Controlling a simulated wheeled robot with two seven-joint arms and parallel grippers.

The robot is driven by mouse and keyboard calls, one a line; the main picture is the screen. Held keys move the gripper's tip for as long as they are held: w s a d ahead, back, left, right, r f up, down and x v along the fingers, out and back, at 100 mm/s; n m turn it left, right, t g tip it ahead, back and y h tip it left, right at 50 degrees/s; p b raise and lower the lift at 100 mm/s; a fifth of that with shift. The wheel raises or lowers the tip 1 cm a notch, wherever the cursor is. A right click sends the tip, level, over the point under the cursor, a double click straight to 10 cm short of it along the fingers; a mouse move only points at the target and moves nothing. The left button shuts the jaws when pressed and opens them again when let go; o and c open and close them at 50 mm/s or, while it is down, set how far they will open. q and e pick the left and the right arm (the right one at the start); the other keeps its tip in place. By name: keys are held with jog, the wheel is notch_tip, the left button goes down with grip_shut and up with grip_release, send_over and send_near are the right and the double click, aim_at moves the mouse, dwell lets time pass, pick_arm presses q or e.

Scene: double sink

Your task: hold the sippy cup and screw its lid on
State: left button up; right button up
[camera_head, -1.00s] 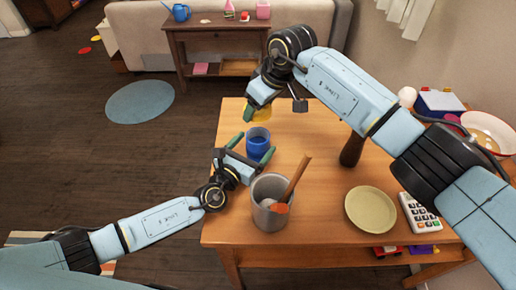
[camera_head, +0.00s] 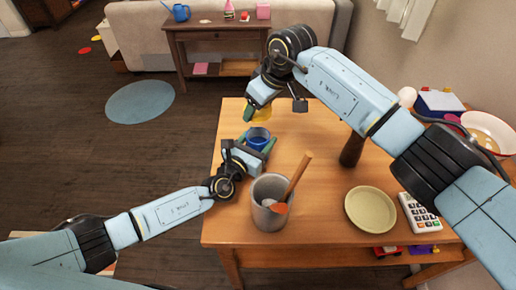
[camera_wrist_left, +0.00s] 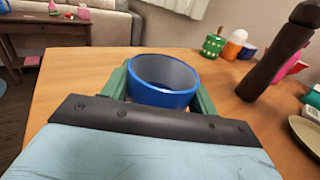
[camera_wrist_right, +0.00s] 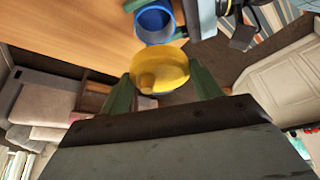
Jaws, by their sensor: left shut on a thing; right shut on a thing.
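The blue sippy cup (camera_head: 259,135) stands upright and open-topped near the table's left edge. In the left wrist view the cup (camera_wrist_left: 163,85) sits between green fingers. My left gripper (camera_head: 257,148) is shut on the cup's sides. The yellow lid (camera_head: 262,113) is in my right gripper (camera_head: 258,107), above and beyond the cup. In the right wrist view the lid (camera_wrist_right: 160,70), with its spout, is pinched between the fingers of my right gripper, and the cup (camera_wrist_right: 154,22) lies apart from it. In the head view the lid is partly hidden by my right gripper.
A metal canister (camera_head: 270,215) with a wooden-handled utensil stands close to my left gripper. A dark brown pepper-mill-like object (camera_head: 351,150), a yellow-green plate (camera_head: 370,210) and a calculator (camera_head: 420,213) are to the right. The wooden table (camera_head: 310,135) is clear right of the cup.

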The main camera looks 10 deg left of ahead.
pick_arm(q)
jog(key=c, duration=0.4)
pick_arm(e)
send_near(259, 129)
jog(key=shift+s+a+f, duration=0.35)
jog(key=shift+a+f, duration=0.2)
jog(key=shift+f, duration=0.1)
jog(key=shift+s+a+f, duration=0.35)
jog(key=shift+a+f, duration=0.25)
jog(key=shift+f, duration=0.85)
jog(key=shift+f, duration=0.55)
pick_arm(q)
grip_shut()
pick_arm(e)
jog(key=o, duration=1)
jog(key=shift+s+a, duration=0.1)
jog(key=shift+c, duration=0.2)
